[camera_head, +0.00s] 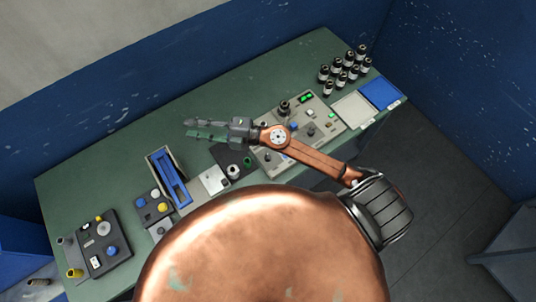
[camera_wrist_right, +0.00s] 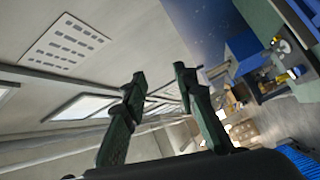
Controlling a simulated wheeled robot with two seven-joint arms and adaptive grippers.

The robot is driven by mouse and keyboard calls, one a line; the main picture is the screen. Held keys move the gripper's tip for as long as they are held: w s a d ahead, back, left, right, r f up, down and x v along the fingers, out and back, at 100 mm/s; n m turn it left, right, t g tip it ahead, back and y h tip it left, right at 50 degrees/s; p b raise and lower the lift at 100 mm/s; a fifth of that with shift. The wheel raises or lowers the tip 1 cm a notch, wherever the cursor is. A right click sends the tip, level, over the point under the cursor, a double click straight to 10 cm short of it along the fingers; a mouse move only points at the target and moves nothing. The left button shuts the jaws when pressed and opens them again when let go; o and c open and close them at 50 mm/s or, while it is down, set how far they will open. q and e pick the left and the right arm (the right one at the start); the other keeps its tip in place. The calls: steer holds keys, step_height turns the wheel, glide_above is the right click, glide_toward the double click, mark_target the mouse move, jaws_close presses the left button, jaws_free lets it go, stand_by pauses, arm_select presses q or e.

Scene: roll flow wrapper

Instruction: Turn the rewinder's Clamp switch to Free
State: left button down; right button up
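No label is readable, so I cannot tell which control is the rewinder's Clamp switch. Candidates in the head view are a grey control panel (camera_head: 325,128) with green displays and knobs, a small dark panel (camera_head: 152,222) with yellow, white and blue knobs, and a larger dark panel (camera_head: 95,262) at the left. My right gripper (camera_head: 188,128) is over the back of the green table, left of the grey panel and apart from the controls. In the right wrist view the fingers of the right gripper (camera_wrist_right: 160,86) are spread with nothing between them. My left gripper is out of view.
The green table (camera_head: 150,120) stands against blue walls. A blue tray in a frame (camera_head: 172,180) lies mid-table. Several dark bottles (camera_head: 338,70) and a white-and-blue tray (camera_head: 378,93) are at the right end. My copper body hides the table's front middle.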

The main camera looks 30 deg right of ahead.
step_height(320, 180, down, 7)
steer(key=s+a+n+g, duration=0.2)
steer(key=n+g, duration=0.2)
steer(key=n+g+h, duration=0.2)
steer(key=g+h, duration=0.5)
steer(key=h, duration=0.7)
glide_above(268, 156)
steer(key=f, duration=2.1)
steer(key=shift+w+a+f, duration=0.1)
steer(key=shift+a+f, duration=0.05)
steer(key=shift+a, duration=0.1)
steer(key=shift+m+h, duration=0.3)
steer(key=f, duration=0.3)
steer(key=f+p, duration=0.1)
steer(key=f, duration=0.2)
steer(key=shift+d+f, duration=0.2)
steer(key=shift+f, duration=0.7)
steer(key=shift+c, duration=0.7)
jaws_close()
